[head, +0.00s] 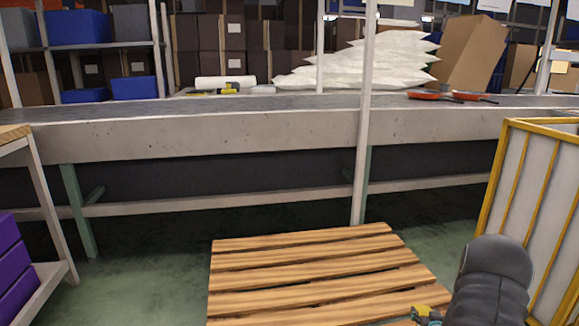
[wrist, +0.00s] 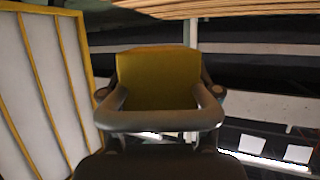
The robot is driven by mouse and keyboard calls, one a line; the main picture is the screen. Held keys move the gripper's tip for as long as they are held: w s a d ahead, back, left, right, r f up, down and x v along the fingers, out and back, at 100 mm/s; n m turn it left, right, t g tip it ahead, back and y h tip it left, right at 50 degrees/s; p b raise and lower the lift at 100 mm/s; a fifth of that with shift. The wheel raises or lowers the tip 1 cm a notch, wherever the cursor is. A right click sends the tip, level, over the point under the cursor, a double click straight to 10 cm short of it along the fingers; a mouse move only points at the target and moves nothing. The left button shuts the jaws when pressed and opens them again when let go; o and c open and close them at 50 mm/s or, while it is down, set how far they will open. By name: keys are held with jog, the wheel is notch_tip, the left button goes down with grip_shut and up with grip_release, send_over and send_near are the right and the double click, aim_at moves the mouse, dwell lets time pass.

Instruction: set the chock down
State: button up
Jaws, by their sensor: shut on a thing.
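The yellow chock (wrist: 158,80) fills the middle of the wrist view, between the two fingers of my gripper (wrist: 158,96). My gripper is shut on it. My gripper (head: 426,316) is partly cut off there by the frame's lower edge. I cannot tell how high the chock is above the pallet or whether it touches anything below.
The slatted wooden pallet (head: 310,262) lies on the green floor before the conveyor (head: 250,134). A yellow-framed cart (head: 535,205) stands close at the right. A rack with purple bins (head: 15,260) is at the left. A pale post (head: 363,120) rises behind the pallet.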

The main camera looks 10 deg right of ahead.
jog(key=a+r+n+y+p, duration=0.1)
jog(key=a+r, duration=0.2)
jog(key=a, duration=0.9)
jog(key=a+r+n+y+p, duration=0.1)
jog(key=a+r+y+p, duration=0.15)
jog(key=a, duration=0.85)
jog(key=a+r+n+y, duration=0.1)
jog(key=a+r, duration=0.3)
jog(key=a, duration=0.8)
jog(key=shift+n+t, duration=0.3)
jog(key=shift+t, duration=0.1)
jog(key=shift+s+a+r, duration=0.15)
jog(key=shift+s+r, duration=0.25)
jog(key=shift+s, duration=0.3)
jog(key=shift+s+a+r, duration=0.2)
jog(key=shift+s+r, duration=0.25)
jog(key=shift+s, duration=0.2)
jog(key=shift+s+a+r, duration=0.15)
jog(key=shift+s+r, duration=0.25)
jog(key=shift+s, duration=0.3)
